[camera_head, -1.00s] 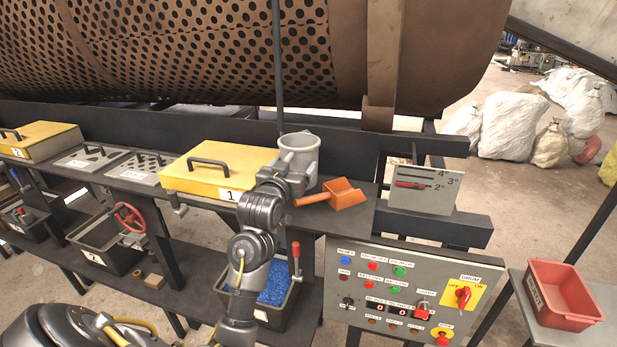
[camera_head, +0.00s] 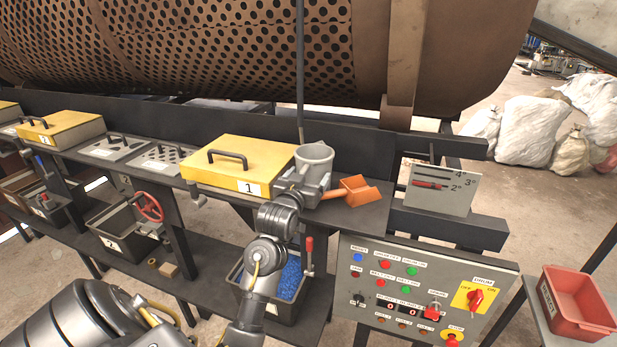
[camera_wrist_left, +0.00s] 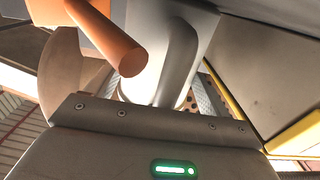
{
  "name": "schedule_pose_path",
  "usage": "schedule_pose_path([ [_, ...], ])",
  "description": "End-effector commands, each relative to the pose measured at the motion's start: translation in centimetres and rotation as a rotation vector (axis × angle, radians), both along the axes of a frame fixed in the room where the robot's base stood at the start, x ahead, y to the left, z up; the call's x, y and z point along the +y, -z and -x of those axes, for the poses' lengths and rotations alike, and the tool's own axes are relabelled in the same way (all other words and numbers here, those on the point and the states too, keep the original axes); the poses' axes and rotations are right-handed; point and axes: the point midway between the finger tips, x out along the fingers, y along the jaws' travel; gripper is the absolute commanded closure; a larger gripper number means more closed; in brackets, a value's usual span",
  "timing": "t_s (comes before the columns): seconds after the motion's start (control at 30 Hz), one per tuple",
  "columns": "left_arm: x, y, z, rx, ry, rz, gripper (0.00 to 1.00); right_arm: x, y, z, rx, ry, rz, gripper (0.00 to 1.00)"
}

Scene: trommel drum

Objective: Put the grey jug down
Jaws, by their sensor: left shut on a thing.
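The grey jug (camera_head: 316,167) is upright at the right end of the dark shelf (camera_head: 345,217), between the yellow lid marked 1 and the orange scoop. My left gripper (camera_head: 296,184) is at the jug's near left side and is shut on it. The jug also fills the upper middle of the left wrist view (camera_wrist_left: 165,45), close to the gripper. The arm partly hides the jug's lower part, so I cannot tell whether its base touches the shelf. My right gripper is not in view.
The orange scoop (camera_head: 352,192) lies right beside the jug, its handle pointing towards it. The yellow lid (camera_head: 240,165) is close on the left. A thin dark post (camera_head: 300,75) stands behind. The control panel (camera_head: 415,295) is below right, and a red bin (camera_head: 578,305) is at far right.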

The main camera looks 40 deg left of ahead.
Motion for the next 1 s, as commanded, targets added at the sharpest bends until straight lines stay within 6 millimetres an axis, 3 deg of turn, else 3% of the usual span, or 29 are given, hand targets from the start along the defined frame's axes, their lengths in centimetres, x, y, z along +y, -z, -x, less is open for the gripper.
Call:
schedule_pose_path([
  [0.07,0.0,0.3,0.0,-0.001,0.001,0.0,0.48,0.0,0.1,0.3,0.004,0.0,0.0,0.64],
  [0.1,0.0,0.2,0.0,0.0,0.001,0.0,0.14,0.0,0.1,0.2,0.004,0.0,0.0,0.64],
  [0.2,0.0,0.2,0.0,0.001,0.001,0.0,0.01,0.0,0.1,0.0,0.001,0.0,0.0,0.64],
  [0.57,-0.3,0.1,0.6,-0.002,0.001,-0.001,0.0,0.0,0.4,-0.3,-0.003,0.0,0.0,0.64],
  [1.0,-3.1,0.2,8.7,-0.002,0.001,-0.002,0.0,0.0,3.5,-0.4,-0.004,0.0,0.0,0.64],
])
